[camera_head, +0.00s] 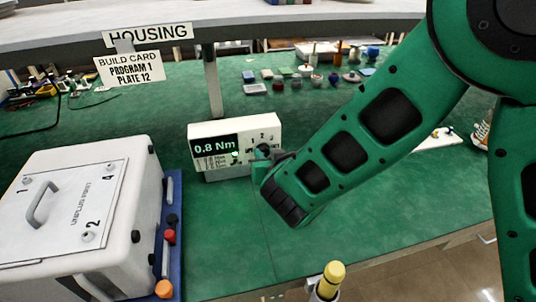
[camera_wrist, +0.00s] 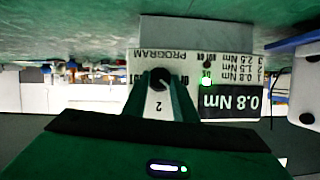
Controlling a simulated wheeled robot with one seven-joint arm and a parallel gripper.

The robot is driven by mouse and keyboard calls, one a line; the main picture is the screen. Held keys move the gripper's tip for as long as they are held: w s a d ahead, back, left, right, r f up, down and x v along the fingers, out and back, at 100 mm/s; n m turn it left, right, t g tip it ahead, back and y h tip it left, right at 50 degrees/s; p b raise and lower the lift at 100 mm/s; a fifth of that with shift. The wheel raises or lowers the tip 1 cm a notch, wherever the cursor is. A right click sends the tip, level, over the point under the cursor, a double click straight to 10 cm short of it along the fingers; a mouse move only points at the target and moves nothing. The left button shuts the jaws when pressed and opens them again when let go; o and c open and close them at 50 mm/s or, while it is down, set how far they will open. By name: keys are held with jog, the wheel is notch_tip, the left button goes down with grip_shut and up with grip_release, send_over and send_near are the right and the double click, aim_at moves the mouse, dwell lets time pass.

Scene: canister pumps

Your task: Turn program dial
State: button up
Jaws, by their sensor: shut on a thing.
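The white controller box (camera_head: 210,172) stands on the green bench in the head view. Its display (camera_head: 214,146) reads 0.8 Nm. In the wrist view the box (camera_wrist: 134,68) appears upside down, with the word PROGRAM above the black program dial (camera_wrist: 160,76) and a green light lit beside it. My gripper (camera_wrist: 161,88) is shut on the dial, one green finger on each side. A "2" shows on the panel between the fingers. The dial's pointer direction is not clear. In the head view my arm hides most of my gripper (camera_head: 277,157).
A build card (camera_head: 128,68) reading PROGRAM 1, PLATE 12 hangs under the HOUSING shelf. A white housing (camera_head: 135,215) with a handled lid sits at left on a blue tray (camera_head: 176,190). A yellow-topped tool (camera_head: 333,273) stands at the front edge. Small parts lie at the back.

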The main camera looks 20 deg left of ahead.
jog(key=n+t+h, duration=0.1)
jog(key=n+h, duration=0.1)
jog(key=n, duration=0.1)
jog(key=shift+f, duration=0.15)
jog(key=shift+f+n+t+h, duration=0.1)
jog(key=shift+n+t+h, duration=0.65)
jog(key=shift+n, duration=0.65)
jog(key=o, duration=1)
jog(key=shift+o, duration=0.2)
jog(key=shift+a, duration=0.1)
jog(key=shift+s, duration=0.1)
jog(key=shift+s+r, duration=0.2)
jog(key=shift+s, duration=0.2)
jog(key=v, duration=0.9)
jog(key=shift+s+d, duration=0.3)
